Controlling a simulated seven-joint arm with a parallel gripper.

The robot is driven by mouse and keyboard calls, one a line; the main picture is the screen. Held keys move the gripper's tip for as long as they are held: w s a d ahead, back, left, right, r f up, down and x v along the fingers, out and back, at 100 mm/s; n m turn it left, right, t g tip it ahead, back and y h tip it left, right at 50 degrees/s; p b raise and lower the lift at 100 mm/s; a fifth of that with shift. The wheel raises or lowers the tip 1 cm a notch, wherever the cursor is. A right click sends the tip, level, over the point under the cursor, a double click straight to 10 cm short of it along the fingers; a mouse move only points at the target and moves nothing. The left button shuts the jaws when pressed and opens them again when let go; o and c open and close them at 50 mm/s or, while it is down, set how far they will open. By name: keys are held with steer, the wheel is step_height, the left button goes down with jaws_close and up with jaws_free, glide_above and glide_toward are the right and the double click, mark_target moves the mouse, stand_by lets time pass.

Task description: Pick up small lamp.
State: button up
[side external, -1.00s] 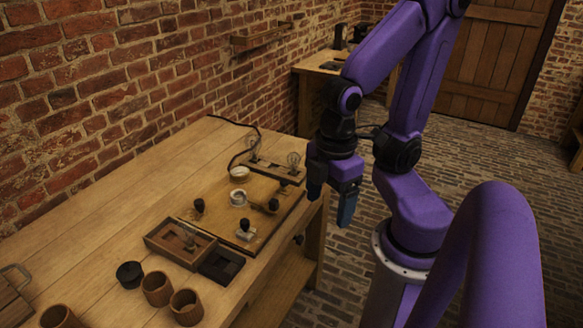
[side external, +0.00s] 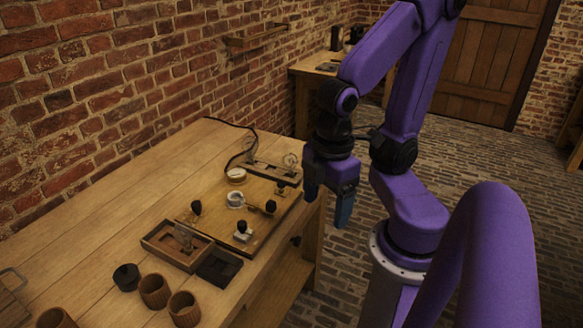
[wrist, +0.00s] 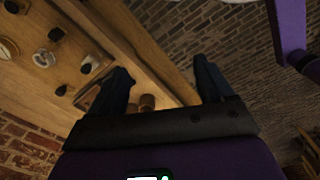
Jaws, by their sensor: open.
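Two clear glass bulbs, the lamps in sight, stand on a strip at the far end of the wooden board: a left lamp (side external: 250,146) and a right lamp (side external: 290,160). They are small and faint, and I cannot tell which is the smaller. My gripper (side external: 327,196) hangs past the table's right edge, to the right of the board and apart from both lamps. Its two dark fingers are spread with nothing between them, as the wrist view (wrist: 163,82) also shows. I cannot make out a lamp in the wrist view.
The board (side external: 212,217) carries several black knobs and pale round fittings. A divided wooden tray (side external: 158,241) with a small upright piece inside stands in front, near several brown cups (side external: 154,291) and a black one (side external: 127,277). A black cable (side external: 236,158) curves behind.

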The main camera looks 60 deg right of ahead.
steer(key=shift+c, duration=0.4)
steer(key=c, duration=0.3)
